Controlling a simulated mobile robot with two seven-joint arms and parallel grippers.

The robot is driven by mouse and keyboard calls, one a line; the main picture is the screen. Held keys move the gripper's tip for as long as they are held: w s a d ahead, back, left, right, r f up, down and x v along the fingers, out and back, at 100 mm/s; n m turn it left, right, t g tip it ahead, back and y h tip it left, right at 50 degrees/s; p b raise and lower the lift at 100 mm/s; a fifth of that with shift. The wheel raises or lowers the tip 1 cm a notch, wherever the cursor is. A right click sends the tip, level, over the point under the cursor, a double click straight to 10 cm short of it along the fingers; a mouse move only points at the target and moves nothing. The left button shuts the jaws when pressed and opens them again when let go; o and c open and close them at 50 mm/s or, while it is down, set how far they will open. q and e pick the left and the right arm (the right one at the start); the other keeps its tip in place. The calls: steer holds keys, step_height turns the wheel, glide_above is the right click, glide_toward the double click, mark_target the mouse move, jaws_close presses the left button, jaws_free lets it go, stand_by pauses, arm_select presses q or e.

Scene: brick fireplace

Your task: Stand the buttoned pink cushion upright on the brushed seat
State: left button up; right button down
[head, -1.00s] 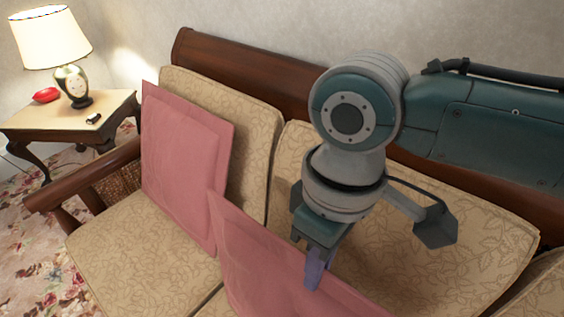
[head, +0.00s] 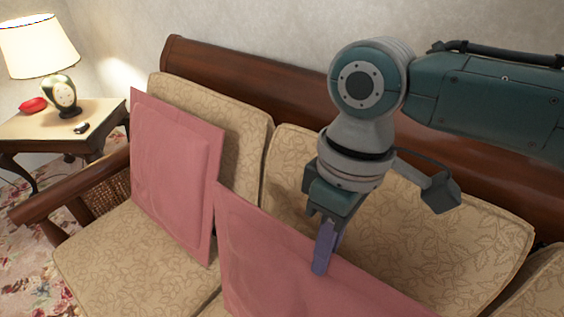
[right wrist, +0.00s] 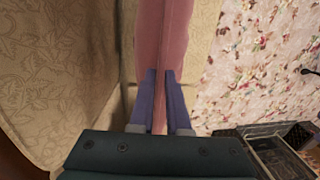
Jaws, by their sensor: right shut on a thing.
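One pink cushion (head: 175,165) leans upright against the left back cushion of the sofa, on the patterned beige seat (head: 110,250). A second pink cushion (head: 275,265) stands at the bottom middle of the head view, partly cut off by the frame. My right gripper (head: 324,250) is shut on its top edge. In the right wrist view the purple fingers (right wrist: 160,100) pinch the pink cushion (right wrist: 165,35) from both sides. No buttons can be made out on either cushion. Whether the held cushion touches the seat is hidden. My left gripper is not in view.
The sofa's wooden arm (head: 70,185) and back rail (head: 250,80) bound the seat. A side table (head: 95,115) with a lamp (head: 62,95) and a red object (head: 33,104) stands at left. A dark crate (right wrist: 265,150) is on the floral carpet (right wrist: 255,70).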

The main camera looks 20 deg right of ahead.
steer(key=shift+w+d+f+b, duration=0.15)
steer(key=shift+w+d+b, duration=0.3)
steer(key=shift+w+d, duration=0.3)
steer(key=shift+w+d+f+b, duration=0.15)
steer(key=shift+w+d+b, duration=0.35)
steer(key=shift+d, duration=0.35)
steer(key=c, duration=0.8)
jaws_free()
step_height(320, 180, up, 10)
steer(key=p, duration=1.1)
